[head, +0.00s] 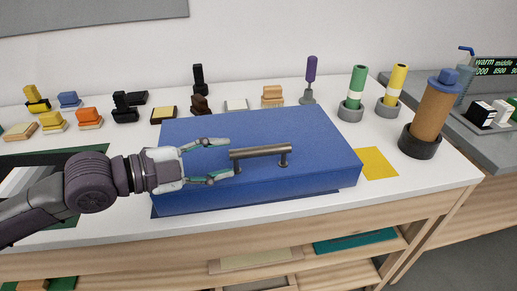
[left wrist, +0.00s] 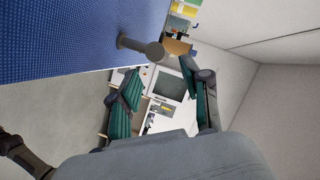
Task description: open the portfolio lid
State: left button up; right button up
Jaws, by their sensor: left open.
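The portfolio (head: 200,130) is a large flat blue case, lying shut on the white table. A grey bar handle (head: 262,152) on two posts stands on its lid near the front middle. My left gripper (head: 230,158) reaches in from the left over the lid, its two fingers spread and empty. The handle's left end is level with the fingertips, at the mouth of the gap; contact cannot be told. In the left wrist view the round handle end (left wrist: 153,51) shows just beyond the open fingers (left wrist: 160,70), beside the blue lid (left wrist: 65,35). My right gripper is not in view.
Stamps and small blocks, such as an orange one (head: 89,116), line the table behind and left. A purple-handled tool (head: 311,70), green (head: 357,78) and yellow (head: 396,76) cylinders and a brown roller (head: 432,112) stand right. A yellow sheet (head: 378,163) lies beside the portfolio.

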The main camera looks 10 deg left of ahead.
aim_at(258, 151)
pick_arm(q)
jog(key=p+x, duration=0.1)
jog(key=x, duration=0.7)
jog(key=shift+w+d, duration=0.25)
jog(key=shift+d, duration=0.1)
jog(key=shift+f, duration=0.1)
grip_shut()
